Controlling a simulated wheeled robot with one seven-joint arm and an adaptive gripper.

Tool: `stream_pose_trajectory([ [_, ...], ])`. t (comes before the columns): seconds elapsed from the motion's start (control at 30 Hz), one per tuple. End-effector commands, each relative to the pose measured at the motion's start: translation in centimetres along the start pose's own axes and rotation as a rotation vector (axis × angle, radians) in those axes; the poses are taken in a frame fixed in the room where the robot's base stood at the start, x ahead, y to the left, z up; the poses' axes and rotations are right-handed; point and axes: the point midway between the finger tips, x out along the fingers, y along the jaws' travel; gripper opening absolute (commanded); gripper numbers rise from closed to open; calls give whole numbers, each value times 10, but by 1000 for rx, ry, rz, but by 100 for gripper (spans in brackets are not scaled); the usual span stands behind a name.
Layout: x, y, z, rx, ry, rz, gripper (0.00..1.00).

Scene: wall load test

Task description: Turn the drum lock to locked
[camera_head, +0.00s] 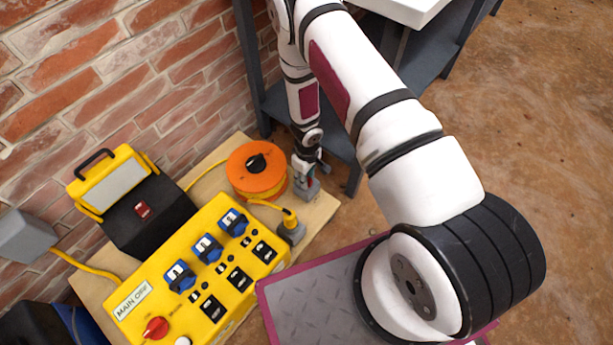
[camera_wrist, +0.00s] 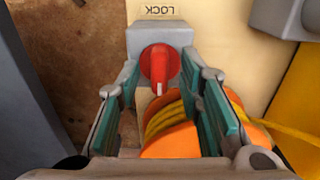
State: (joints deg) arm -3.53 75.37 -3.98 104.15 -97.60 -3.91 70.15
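The orange cable drum (camera_head: 256,170) stands on a wooden board in the head view. It also shows in the wrist view (camera_wrist: 172,138), with yellow cable wound on it. The drum lock is a red knob (camera_wrist: 158,66) on a grey block (camera_wrist: 184,36), beside the drum. A white mark on the knob's handle points toward the bottom of the wrist view. A "LOCK" label (camera_wrist: 157,10) reads upside down beyond the block. My gripper (camera_wrist: 160,72) is open, its fingers on either side of the knob with small gaps showing. In the head view, my gripper (camera_head: 306,164) is small and partly hidden.
A yellow socket box (camera_head: 190,278) and a yellow work lamp (camera_head: 110,182) stand left of the drum. A brick wall (camera_head: 120,75) is behind. A grey plug (camera_head: 291,232) lies near the drum. A dark metal table (camera_head: 430,60) stands close behind my arm.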

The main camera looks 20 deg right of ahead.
Motion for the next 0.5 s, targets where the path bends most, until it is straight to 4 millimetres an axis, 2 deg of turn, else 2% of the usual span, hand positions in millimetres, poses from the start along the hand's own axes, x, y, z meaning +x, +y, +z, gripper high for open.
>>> stream_pose_trajectory([
  [0.1,0,0,0,0,0,0,31],
  [0.23,0,0,0,0,0,0,2],
  [0.5,0,0,0,-5,0,0,0],
])
